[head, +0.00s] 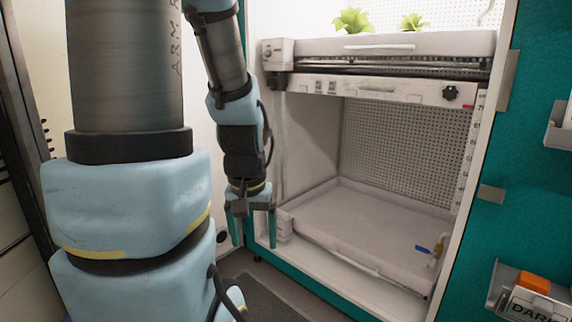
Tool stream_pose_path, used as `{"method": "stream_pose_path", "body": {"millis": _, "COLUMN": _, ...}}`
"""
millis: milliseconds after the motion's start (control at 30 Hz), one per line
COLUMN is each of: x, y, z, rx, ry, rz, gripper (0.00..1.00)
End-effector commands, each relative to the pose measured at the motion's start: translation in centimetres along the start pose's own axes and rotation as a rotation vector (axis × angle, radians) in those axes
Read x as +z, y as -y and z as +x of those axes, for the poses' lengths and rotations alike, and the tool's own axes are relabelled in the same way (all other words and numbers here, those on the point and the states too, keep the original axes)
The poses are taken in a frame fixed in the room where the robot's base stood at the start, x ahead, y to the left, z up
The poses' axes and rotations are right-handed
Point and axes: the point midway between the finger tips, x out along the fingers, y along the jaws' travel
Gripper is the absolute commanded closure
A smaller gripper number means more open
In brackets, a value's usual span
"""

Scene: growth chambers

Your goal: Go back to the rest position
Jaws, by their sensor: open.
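My gripper (253,228) hangs in front of the left side of the growth chamber, pointing down. Its two teal fingers are apart and nothing shows between them. It is left of the lower tray (375,215), in front of the chamber opening. My arm's large blue and grey links fill the left of the head view and hide part of the wall behind.
The upper shelf (400,45) bears two green plants (352,20). A blue valve handle (424,250) sits at the lower tray's right. On the teal wall at right are a bin with an orange block (534,283) and a grey holder (558,130).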

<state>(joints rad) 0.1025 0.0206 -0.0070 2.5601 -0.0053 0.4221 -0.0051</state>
Motion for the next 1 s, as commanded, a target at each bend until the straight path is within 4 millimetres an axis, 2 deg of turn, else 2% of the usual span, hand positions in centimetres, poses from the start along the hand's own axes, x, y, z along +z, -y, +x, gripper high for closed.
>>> {"method": "stream_pose_path", "body": {"millis": 33, "x": 0.0, "y": 0.1, "z": -1.4, "rx": 0.0, "ry": 0.005, "rz": -0.01, "gripper": 0.16}}
{"method": "stream_pose_path", "body": {"millis": 367, "x": -1.0, "y": 0.0, "z": -7.4, "rx": 0.0, "ry": 0.001, "rz": -0.002, "gripper": 0.16}}
{"method": "stream_pose_path", "body": {"millis": 633, "x": -2.0, "y": 0.0, "z": -14.4, "rx": 0.0, "ry": 0.0, "rz": -0.001, "gripper": 0.16}}
{"method": "stream_pose_path", "body": {"millis": 800, "x": -2.3, "y": -0.1, "z": -16.3, "rx": 0.0, "ry": 0.0, "rz": 0.0, "gripper": 0.16}}
{"method": "stream_pose_path", "body": {"millis": 1000, "x": -2.3, "y": -0.1, "z": -16.5, "rx": 0.0, "ry": 0.0, "rz": 0.0, "gripper": 0.16}}
